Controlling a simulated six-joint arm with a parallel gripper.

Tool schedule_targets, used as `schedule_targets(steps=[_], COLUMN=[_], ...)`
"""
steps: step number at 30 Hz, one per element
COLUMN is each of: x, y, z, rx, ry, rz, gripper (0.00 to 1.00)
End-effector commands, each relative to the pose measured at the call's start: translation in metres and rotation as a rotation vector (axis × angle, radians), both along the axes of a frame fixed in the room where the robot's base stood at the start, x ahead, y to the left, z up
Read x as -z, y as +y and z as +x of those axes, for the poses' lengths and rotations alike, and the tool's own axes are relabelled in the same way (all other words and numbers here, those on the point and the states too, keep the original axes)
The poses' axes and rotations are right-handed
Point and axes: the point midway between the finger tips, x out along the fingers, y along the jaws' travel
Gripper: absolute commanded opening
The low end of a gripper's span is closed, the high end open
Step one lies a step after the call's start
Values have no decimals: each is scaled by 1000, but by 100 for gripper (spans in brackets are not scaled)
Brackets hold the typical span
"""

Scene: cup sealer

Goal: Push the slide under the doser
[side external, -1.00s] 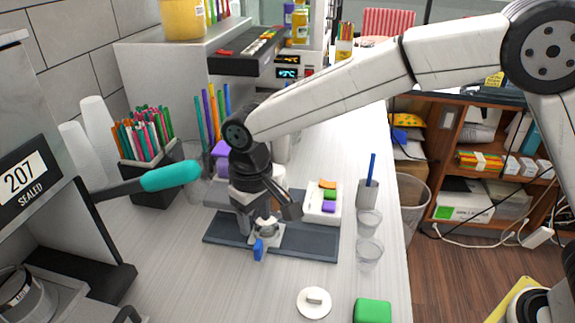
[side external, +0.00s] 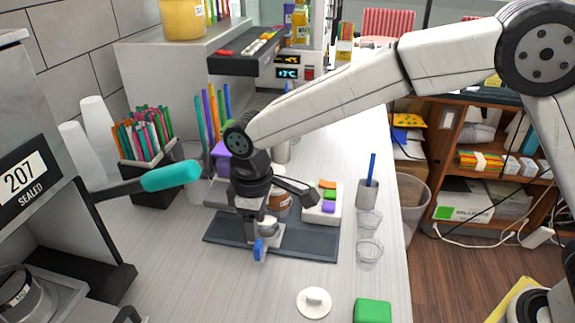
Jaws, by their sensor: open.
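The slide (side external: 271,243) looks like a small pale carriage with a blue tab (side external: 258,250) at its front. It sits on a dark grey base plate (side external: 310,244), with a small metallic cup-like part (side external: 267,227) on it. My gripper (side external: 278,203) is open, pointing down just above and behind the slide. One finger spreads to the right; whether the other touches the slide I cannot tell. A purple-topped unit (side external: 221,155) stands behind my gripper and may be the doser; my wrist hides much of it. A brownish round part (side external: 280,202) shows between the fingers.
A white tray with coloured blocks (side external: 335,211) stands right of the gripper. A teal-handled lever (side external: 170,177) juts in from the left.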

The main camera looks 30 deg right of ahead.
Motion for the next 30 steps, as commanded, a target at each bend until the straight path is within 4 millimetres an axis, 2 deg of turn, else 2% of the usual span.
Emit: schedule_targets(steps=[15, 21, 28, 29, 30], x=[58, 66, 66, 66, 66], y=[0, 0, 0, 0, 0], z=[0, 0, 0, 0, 0], rx=[1, 1, 1, 1, 1], ry=[1, 1, 0, 0, 0], rz=[-1, -1, 0, 0, 0], gripper=[56, 56, 56, 50, 37])
